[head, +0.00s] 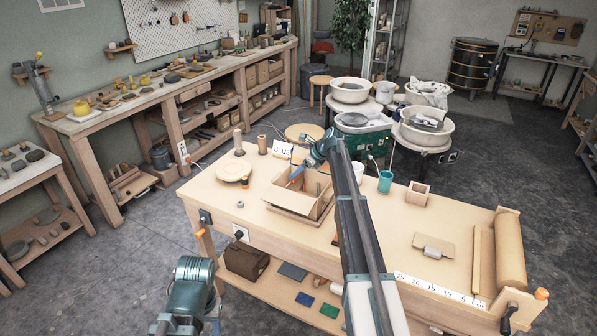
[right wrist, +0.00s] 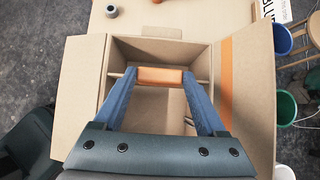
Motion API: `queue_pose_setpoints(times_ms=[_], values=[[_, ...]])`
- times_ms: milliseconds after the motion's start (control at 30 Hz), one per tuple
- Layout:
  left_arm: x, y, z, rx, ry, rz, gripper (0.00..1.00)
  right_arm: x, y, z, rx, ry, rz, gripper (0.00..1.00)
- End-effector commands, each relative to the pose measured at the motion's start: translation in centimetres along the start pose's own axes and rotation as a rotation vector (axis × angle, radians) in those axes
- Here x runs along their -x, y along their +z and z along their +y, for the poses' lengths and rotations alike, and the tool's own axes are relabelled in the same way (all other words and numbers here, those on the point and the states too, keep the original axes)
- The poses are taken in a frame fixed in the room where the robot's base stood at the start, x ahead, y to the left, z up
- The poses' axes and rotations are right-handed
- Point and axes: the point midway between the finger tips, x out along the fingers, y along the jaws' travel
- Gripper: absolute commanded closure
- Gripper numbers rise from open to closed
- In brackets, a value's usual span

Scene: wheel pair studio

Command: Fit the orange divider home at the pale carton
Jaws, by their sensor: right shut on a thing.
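The pale carton (head: 312,208) stands open on the workbench, its flaps spread; it fills much of the right wrist view (right wrist: 84,82). My right gripper (head: 296,178) reaches down into the carton. In the right wrist view its two blue fingers (right wrist: 160,78) are shut on the orange divider (right wrist: 160,75), whose top edge shows between the fingertips, inside the carton walls. The lower part of the divider is hidden, so I cannot tell whether it is seated. My left arm shows at the lower left of the head view, but its gripper is not visible.
An orange stripe (right wrist: 228,80) marks the carton's right flap. A round wooden board (head: 234,168) lies left of the carton. A teal cup (head: 385,181) and a small wooden box (head: 419,195) stand to its right. The bench front right of the carton is partly clear.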

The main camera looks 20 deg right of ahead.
Motion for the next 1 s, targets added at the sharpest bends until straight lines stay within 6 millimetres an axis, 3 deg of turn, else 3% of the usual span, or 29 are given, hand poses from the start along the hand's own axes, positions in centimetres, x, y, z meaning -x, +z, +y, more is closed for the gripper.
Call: queue_pose_setpoints(times_ms=[500, 1000], values=[[-1.8, -0.1, 0.2, 0.000, 0.000, 0.000, 0.50, -1.4, -1.1, 0.0, 0.000, 0.000, 0.000, 0.84], [-2.0, -0.1, 0.2, 0.000, 0.000, 0.000, 0.50, -1.6, -1.2, 0.0, 0.000, 0.000, 0.000, 0.84]])
